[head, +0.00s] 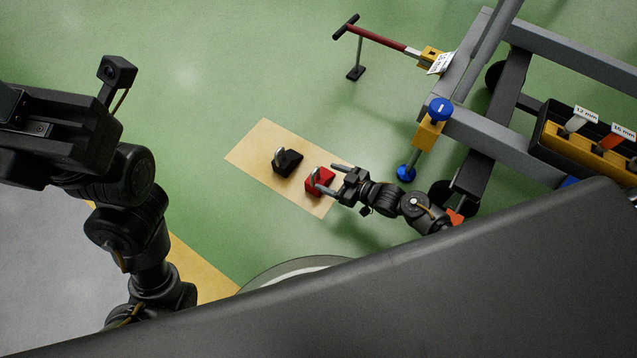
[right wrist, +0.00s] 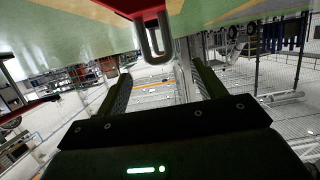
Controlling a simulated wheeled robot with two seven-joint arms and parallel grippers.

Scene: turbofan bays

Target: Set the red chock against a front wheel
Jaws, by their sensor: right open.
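The red chock (head: 318,184) lies on a tan floor mat (head: 262,133), and its grey loop handle (head: 313,176) stands up from it. My right gripper (head: 325,179) is open at the chock, its fingers pointing toward the handle. In the right wrist view the handle (right wrist: 153,38) shows beyond and between the open fingers of my right gripper (right wrist: 160,80), with a gap on both sides. A strip of the red chock (right wrist: 118,8) shows at the top there. A dark wheel (head: 441,194) of the grey stand is partly hidden by my right arm. My left gripper's fingers are outside the head view.
A black chock (head: 288,163) with a grey handle sits beside the red one on the mat. The grey stand (head: 475,130) carries a blue-knobbed yellow jack (head: 430,132), a red-handled tow bar (head: 382,39) and a tool tray (head: 560,150).

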